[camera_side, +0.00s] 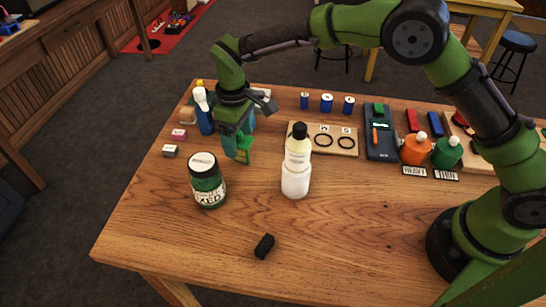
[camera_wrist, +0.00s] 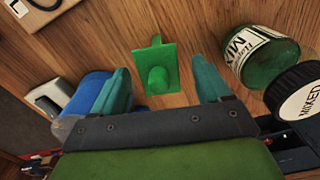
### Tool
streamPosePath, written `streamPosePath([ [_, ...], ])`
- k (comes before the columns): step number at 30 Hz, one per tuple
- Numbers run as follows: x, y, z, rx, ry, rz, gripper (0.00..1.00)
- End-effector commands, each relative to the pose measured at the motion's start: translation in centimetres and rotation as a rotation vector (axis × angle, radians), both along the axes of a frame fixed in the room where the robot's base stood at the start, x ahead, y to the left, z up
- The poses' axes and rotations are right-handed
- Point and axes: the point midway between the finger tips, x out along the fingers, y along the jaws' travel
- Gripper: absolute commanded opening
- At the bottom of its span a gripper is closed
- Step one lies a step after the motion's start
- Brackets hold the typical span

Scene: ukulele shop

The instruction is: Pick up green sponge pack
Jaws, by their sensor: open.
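The green sponge pack (camera_wrist: 156,68) stands on the wooden table, showing between my fingers in the wrist view, a little beyond their tips. I see no contact.
A green labelled jar (camera_side: 207,182) stands close in front, and a blue spray bottle (camera_side: 204,115) stands just behind left. A cream bottle (camera_side: 297,165) is to the right. A small black block (camera_side: 264,246) lies near the front. The table's front middle is mostly clear.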

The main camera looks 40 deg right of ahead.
Motion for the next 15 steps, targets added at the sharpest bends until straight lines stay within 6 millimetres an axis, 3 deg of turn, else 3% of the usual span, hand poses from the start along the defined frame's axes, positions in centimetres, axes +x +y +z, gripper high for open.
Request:
streamPosePath([
  [6, 0.0, -0.1, -3.1, -0.002, 0.003, -0.001, 0.77],
  [15, 0.0, -0.1, -3.5, 0.000, 0.000, 0.000, 0.75],
])
